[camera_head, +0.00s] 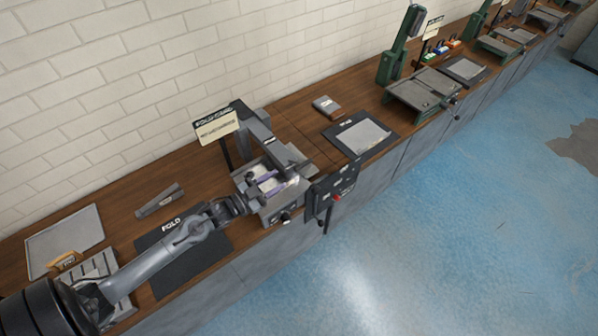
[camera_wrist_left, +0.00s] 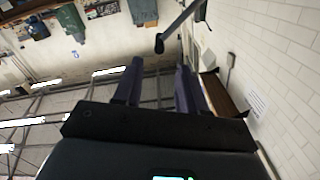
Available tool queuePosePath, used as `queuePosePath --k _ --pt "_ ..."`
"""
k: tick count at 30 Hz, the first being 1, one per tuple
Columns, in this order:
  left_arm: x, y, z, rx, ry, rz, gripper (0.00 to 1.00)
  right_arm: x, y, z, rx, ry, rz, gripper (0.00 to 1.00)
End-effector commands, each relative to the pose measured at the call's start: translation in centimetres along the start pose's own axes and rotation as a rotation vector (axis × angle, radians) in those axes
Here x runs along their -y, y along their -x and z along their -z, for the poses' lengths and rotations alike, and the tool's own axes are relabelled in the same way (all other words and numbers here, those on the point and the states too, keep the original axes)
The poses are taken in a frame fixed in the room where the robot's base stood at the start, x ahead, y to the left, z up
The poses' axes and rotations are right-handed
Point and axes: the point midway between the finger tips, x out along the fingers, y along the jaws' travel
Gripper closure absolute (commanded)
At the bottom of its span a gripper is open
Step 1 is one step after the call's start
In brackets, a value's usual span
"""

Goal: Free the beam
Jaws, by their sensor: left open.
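A grey folding machine (camera_head: 277,207) stands on the wooden bench. A thick grey bar (camera_head: 280,148) slants across its back and right side; it looks like the beam, but I cannot tell what holds it. My left gripper (camera_head: 266,182) is over the machine's bed, its purple fingers pointing right, apart from each other. In the left wrist view the two fingers (camera_wrist_left: 158,88) are spread with nothing between them. A dark rod with a round end (camera_wrist_left: 160,43) shows just beyond the fingertips; I cannot tell whether they touch. My right gripper is not in view.
A black panel with a red button (camera_head: 335,196) hangs at the machine's front right. A sign (camera_head: 216,127) stands behind it. A black FOLD mat (camera_head: 210,246) lies under my left arm. A grey metal piece (camera_head: 159,200) and a tray (camera_head: 66,238) lie further left.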

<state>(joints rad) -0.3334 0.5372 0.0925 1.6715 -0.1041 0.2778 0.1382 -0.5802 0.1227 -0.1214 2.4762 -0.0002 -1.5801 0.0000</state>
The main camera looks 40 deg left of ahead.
Motion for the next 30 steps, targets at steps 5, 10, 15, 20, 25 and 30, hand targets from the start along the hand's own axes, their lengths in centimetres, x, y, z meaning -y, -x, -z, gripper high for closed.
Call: queuePosePath --k 5,10,15,20,25,30 --pt "0.2 -1.2 -0.1 -0.014 -0.008 0.002 0.59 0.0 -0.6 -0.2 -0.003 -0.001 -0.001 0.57" --pt "0.2 -3.1 0.2 -0.015 -0.008 0.003 0.59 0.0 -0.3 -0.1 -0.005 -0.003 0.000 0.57" --pt "0.2 -5.8 0.2 -0.014 -0.007 0.003 0.59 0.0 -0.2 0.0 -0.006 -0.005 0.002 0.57" --pt "0.2 -8.2 0.2 -0.014 -0.006 0.003 0.59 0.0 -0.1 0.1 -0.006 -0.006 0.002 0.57" --pt "0.1 -10.1 0.1 -0.013 -0.007 0.003 0.59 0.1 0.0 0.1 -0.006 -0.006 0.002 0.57" --pt "0.1 -11.1 0.1 -0.012 -0.007 0.002 0.59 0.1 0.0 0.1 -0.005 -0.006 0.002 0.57"
